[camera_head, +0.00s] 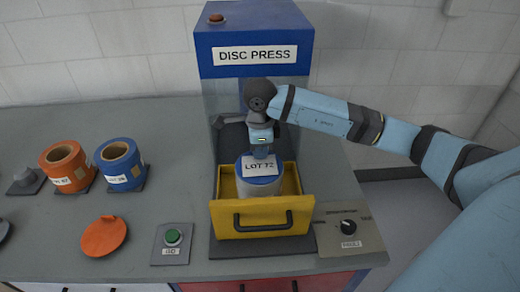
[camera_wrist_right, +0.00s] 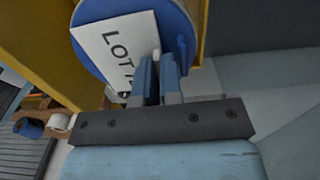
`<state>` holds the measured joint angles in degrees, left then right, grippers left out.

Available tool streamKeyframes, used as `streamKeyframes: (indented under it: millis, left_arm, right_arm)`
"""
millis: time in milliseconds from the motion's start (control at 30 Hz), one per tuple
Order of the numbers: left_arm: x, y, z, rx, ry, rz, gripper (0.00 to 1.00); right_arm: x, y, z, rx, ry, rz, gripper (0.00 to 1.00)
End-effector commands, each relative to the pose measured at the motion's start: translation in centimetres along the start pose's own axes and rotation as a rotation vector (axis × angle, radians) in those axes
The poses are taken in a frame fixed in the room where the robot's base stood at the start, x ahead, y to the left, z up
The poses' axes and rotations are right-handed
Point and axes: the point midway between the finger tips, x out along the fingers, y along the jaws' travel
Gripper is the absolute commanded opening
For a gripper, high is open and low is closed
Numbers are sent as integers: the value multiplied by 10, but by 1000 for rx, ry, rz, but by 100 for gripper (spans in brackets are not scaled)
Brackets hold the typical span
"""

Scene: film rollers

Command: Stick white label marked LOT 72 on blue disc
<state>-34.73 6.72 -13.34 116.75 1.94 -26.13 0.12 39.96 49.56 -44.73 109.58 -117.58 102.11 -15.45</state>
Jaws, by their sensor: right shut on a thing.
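The white label (camera_head: 259,167) marked LOT 72 is at the top face of the blue disc (camera_head: 262,181), which sits on a grey round block inside the yellow drawer. My right gripper (camera_head: 262,152) is shut on the label's edge, just over the disc. In the right wrist view the label (camera_wrist_right: 112,48) lies across the blue disc (camera_wrist_right: 186,25), with the fingers (camera_wrist_right: 157,78) at its edge. Part of the lettering is hidden by the fingers. I cannot tell whether the label is touching the disc all over. My left gripper is not in view.
The yellow drawer (camera_head: 262,219) stands out from the blue disc press (camera_head: 250,20). A green button (camera_head: 173,236) is at its left and a dial box (camera_head: 348,229) at its right. An orange roll (camera_head: 66,168), a blue roll (camera_head: 121,165) and an orange disc (camera_head: 104,236) lie further left.

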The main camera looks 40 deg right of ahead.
Motion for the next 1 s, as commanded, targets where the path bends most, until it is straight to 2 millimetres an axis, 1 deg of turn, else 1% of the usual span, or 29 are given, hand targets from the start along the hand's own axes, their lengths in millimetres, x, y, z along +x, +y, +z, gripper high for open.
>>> streamKeyframes:
  millis: [400,1000]
  left_arm:
    - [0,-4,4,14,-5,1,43]
    - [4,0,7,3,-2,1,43]
  right_arm:
    - [0,0,0,0,0,0,0]
    - [2,0,0,0,0,0,0]
